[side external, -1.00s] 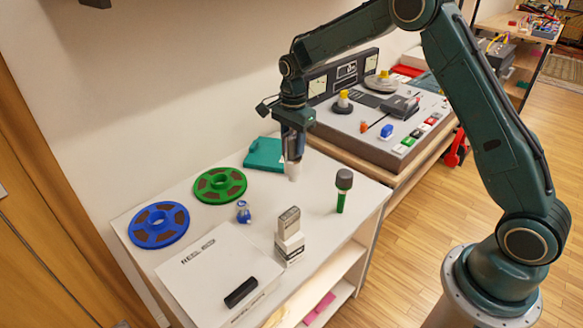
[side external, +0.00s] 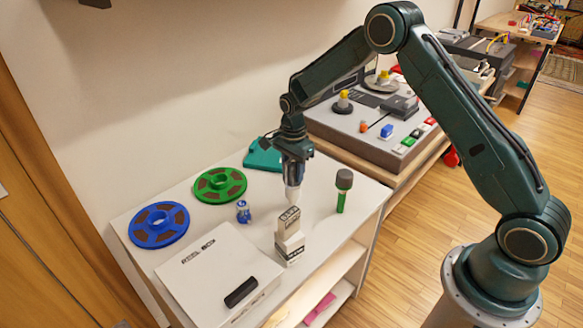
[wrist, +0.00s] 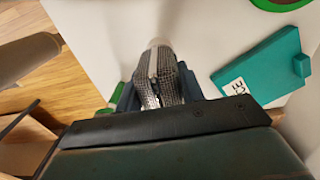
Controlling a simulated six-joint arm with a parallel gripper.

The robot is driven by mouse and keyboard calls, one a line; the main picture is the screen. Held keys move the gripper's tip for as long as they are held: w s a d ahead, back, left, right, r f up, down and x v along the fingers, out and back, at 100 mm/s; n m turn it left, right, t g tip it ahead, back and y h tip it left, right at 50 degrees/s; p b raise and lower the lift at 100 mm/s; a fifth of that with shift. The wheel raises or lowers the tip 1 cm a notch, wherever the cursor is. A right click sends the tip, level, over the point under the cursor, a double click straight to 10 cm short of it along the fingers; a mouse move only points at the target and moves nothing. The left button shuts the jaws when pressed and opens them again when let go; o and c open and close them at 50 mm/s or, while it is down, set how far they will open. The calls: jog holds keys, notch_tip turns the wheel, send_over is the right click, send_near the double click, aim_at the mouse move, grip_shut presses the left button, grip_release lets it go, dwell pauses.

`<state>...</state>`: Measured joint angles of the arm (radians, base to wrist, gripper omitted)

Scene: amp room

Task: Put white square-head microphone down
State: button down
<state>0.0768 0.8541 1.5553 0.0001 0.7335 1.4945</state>
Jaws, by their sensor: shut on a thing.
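The white square-head microphone is in my gripper (side external: 294,180). In the side view its white handle (side external: 292,195) points down from the fingers, over the white table and just behind a grey-and-white boxy item. In the wrist view its silver mesh head (wrist: 157,75) sits between the two blue-grey fingers (wrist: 155,92), with the white handle (wrist: 158,43) beyond. My gripper is shut on the head. I cannot tell whether the handle's lower end touches the table.
The white table (side external: 262,213) carries the grey-and-white boxy item (side external: 289,238) and a green microphone with a grey head (side external: 342,190). A blue-and-white figure (side external: 243,212), green reel (side external: 220,185), blue reel (side external: 159,224) and teal case (side external: 262,156) stand around. A console (side external: 360,135) is behind.

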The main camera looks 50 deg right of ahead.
jog(key=shift+f, duration=0.7)
jog(key=c, duration=0.9)
grip_release()
notch_tip(320, 180, up, 12)
jog(key=shift+f, duration=0.25)
jog(key=shift+r, duration=0.4)
